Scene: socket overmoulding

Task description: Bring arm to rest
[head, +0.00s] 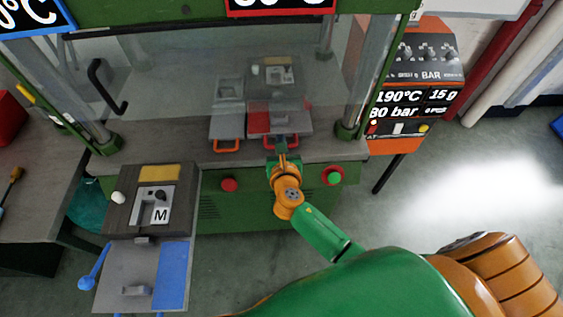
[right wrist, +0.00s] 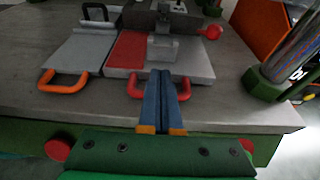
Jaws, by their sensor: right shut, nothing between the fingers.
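My right arm is green and orange and reaches up from the lower right in the head view. Its gripper (head: 282,146) is at the front edge of the press table, near the red handle of a mould plate. In the right wrist view the two blue fingers (right wrist: 162,78) are together with nothing between them. They point at the grey and red mould plate (right wrist: 192,63) and overlap its red handle (right wrist: 134,86) in the picture. I cannot tell whether they touch it. My left gripper is not in view.
A second plate with an orange handle (head: 226,146) lies to the left on the press table (head: 180,150). A mould marked M with a blue-handled plate (head: 172,275) stands at lower left. A control box (head: 415,85) is at right. Red (head: 229,184) and green buttons sit on the press front.

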